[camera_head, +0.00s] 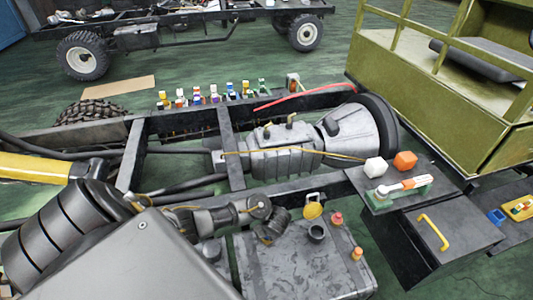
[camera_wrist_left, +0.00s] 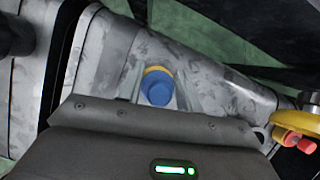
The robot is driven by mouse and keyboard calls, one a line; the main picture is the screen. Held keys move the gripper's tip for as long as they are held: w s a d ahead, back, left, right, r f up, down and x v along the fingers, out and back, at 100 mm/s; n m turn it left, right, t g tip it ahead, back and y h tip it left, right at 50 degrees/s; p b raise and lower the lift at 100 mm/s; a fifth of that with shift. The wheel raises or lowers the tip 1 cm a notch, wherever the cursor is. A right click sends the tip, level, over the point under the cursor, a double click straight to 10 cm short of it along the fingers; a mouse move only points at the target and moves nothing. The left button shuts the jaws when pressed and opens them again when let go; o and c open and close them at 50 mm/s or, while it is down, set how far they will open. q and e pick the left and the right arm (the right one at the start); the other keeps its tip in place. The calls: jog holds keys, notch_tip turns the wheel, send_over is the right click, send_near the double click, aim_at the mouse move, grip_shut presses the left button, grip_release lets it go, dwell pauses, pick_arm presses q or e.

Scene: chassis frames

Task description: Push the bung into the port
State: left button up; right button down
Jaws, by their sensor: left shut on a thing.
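A blue bung (camera_wrist_left: 157,88) with a yellow ring shows between the fingertips of my left gripper (camera_wrist_left: 158,98) in the left wrist view. The gripper is shut on it, over the grey tank surface. In the head view my left gripper (camera_head: 270,228) is a dark shape above the tank's back left part, and the bung is hidden there. A dark round neck (camera_head: 316,233), which looks like a port, stands on the tank to the right of the gripper, apart from it. I cannot tell whether the bung touches anything. My right gripper is not in view.
The grey tank (camera_head: 290,268) carries a yellow cap (camera_head: 313,209) and red-orange fittings (camera_head: 337,218) near the neck. A black chassis rail runs behind. A side platform (camera_head: 388,205) holds a tool, a white cube and an orange block.

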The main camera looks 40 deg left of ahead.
pick_arm(q)
jog(key=shift+f, duration=0.15)
jog(key=o, duration=1)
jog(key=shift+o, duration=0.2)
jog(key=p+v, duration=0.6)
jog(key=v, duration=0.4)
jog(key=shift+r, duration=0.4)
jog(key=shift+s+d, duration=0.1)
jog(key=shift+d, duration=0.05)
